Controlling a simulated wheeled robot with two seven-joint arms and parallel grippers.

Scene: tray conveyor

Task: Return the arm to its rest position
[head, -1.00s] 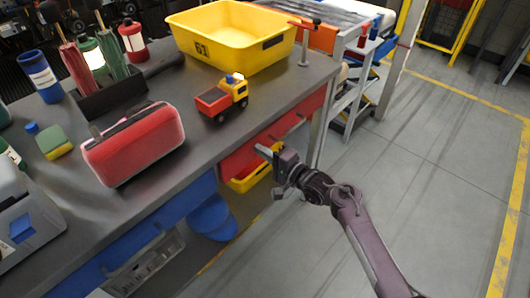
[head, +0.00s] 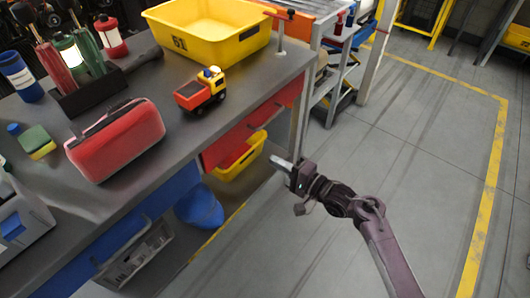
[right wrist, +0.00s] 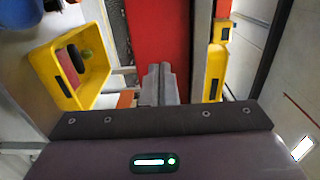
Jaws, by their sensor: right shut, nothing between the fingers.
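My right gripper (head: 282,164) is in the head view, in the free space just off the front edge of the grey workbench (head: 150,150). Its fingers are shut and hold nothing, and they point toward the bench's red drawer front. The shut fingers also show in the right wrist view (right wrist: 158,85), at the middle. The right arm (head: 375,235) comes in from the lower right over the floor. It is apart from the bench. My left gripper is not in view.
On the bench stand a toy truck (head: 201,90), a red case (head: 115,140) and a yellow bin (head: 210,38). A yellow crate (head: 240,160) and a blue bucket (head: 199,207) sit under it. The floor (head: 420,130) at the right is clear.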

